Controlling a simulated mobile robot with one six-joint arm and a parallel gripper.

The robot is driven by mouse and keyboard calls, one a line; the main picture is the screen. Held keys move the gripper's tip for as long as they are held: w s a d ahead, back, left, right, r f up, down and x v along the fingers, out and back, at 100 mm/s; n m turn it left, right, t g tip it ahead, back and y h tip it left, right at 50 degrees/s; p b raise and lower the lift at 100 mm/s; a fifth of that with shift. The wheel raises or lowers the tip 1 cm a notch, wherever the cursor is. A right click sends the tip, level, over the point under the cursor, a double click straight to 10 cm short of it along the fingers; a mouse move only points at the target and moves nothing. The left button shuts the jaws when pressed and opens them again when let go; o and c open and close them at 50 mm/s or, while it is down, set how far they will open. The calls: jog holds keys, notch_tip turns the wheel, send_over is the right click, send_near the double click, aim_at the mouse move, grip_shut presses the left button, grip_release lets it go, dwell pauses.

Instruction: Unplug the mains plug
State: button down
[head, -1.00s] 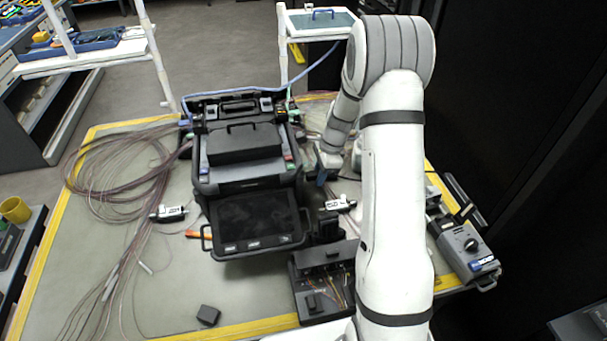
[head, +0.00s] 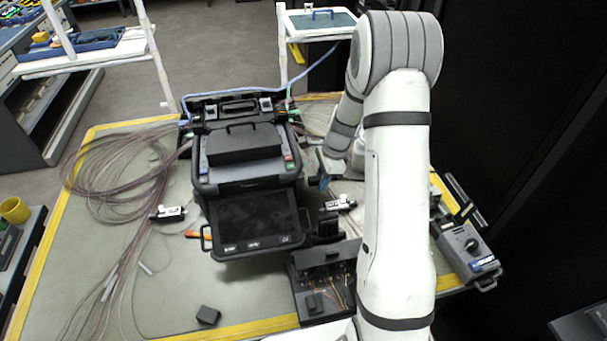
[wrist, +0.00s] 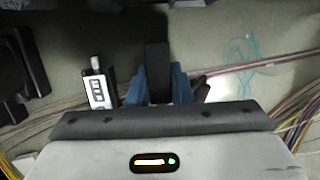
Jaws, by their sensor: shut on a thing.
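My gripper (wrist: 158,88) has blue fingers and is shut on a black block-shaped thing (wrist: 156,58), which looks like the mains plug. The black thing sticks out upward between the fingers in the wrist view. In the head view my gripper (head: 324,182) is just right of the fusion splicer (head: 245,175), above the mat, and partly hidden by my arm. The plug cannot be made out clearly there. I cannot tell whether it touches a socket; no socket is clearly visible.
A small black-and-white device (head: 341,204) lies near my gripper; it also shows in the wrist view (wrist: 99,88). A black tray (head: 325,280) stands in front, and a grey device (head: 467,248) at the right. Loose fibre coils (head: 110,180) cover the left of the mat.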

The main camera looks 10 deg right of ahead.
jog(key=shift+b+x, duration=0.5)
jog(key=shift+x, duration=0.3)
jog(key=c, duration=1.2)
grip_release()
jog(key=shift+d, duration=0.25)
jog(key=v, duration=0.7)
jog(key=shift+r, duration=0.35)
jog(key=shift+d, duration=0.15)
jog(key=s+a+r+n+t+h, duration=0.1)
jog(key=s+a+r+n, duration=0.4)
jog(key=s+r+n, duration=0.55)
jog(key=s+a+r+n+t+h, duration=0.1)
jog(key=s+r+n, duration=0.3)
jog(key=s, duration=1)
jog(key=n, duration=0.3)
jog(key=shift+s+a+r+t+h, duration=0.15)
jog(key=shift+s+r+t+h, duration=0.15)
jog(key=shift+s+h, duration=0.1)
